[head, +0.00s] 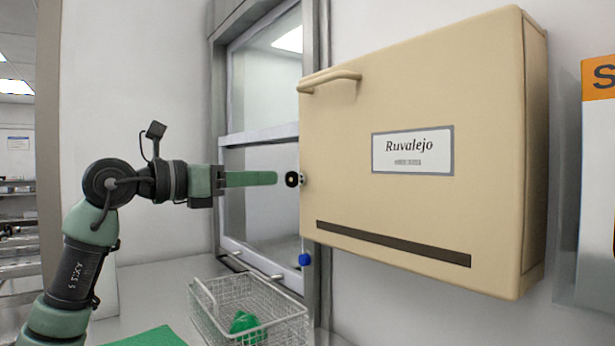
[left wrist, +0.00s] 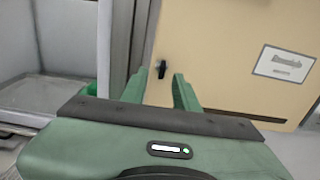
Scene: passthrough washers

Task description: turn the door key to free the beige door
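The beige door (head: 420,190) is the front of a wall cabinet labelled "Ruvalejo" and looks closed. It also fills the upper right of the left wrist view (left wrist: 215,50). The door key (head: 293,179) is a small dark piece at the door's left edge, below the handle (head: 330,80). My left gripper (head: 276,178) points right at key height, its tips just short of the key. In the left wrist view its two green fingers (left wrist: 158,82) are apart and empty, and the key (left wrist: 162,69) shows beyond the gap between them. My right gripper is not in view.
A framed pass-through window (head: 262,150) with a blue knob (head: 304,260) is behind my left gripper. A wire basket (head: 205,318) with a green item stands below, beside a green mat (head: 150,338). A sign (head: 600,120) hangs at the far right.

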